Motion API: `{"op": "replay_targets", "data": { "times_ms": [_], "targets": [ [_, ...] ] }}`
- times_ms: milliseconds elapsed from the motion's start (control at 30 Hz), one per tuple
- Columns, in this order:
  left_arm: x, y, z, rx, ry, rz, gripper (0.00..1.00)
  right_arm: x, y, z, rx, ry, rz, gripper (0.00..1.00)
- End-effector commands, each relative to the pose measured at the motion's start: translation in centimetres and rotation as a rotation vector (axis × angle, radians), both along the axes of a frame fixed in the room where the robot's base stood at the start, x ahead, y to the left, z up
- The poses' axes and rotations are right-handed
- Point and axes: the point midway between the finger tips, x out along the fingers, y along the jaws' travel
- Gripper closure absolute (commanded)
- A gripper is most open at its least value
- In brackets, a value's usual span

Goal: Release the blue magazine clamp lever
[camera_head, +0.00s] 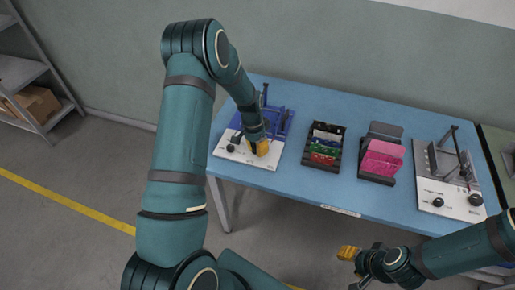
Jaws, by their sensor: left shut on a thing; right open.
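A blue magazine fixture (286,119) on a pale base plate (264,162) with dark knobs stands at the left of the blue table. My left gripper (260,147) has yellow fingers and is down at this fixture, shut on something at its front. My gripper and wrist hide the held part, so I cannot make out the lever clearly. A thin dark upright (265,93) rises behind my wrist. My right gripper (346,253) is open and empty, in front of the table's near edge at the lower right.
On the blue table (330,197), a black tray (309,162) holds blue, green and red items. Right of it a dark holder (377,178) carries a pink piece (383,157). A second grey fixture (450,203) with knobs stands at the right end. A shelf with a cardboard box (36,103) is far left.

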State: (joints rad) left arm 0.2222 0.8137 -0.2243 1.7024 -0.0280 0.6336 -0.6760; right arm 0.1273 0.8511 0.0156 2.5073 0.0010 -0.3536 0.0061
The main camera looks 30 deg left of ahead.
Motion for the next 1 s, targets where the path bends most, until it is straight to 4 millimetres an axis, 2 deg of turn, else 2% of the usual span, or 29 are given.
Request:
{"op": "replay_targets", "data": {
  "times_ms": [367, 1000],
  "targets": [
    [-0.3, -0.6, -0.1, -0.001, 0.002, 0.148, 1.00, 0.0, 0.0, -0.2, 0.000, 0.001, 0.000, 0.53],
    [-0.3, -2.7, 0.0, -0.001, 0.005, 0.740, 1.00, -0.1, 0.0, -0.2, 0.000, 0.002, 0.002, 0.53]
  ]
}}
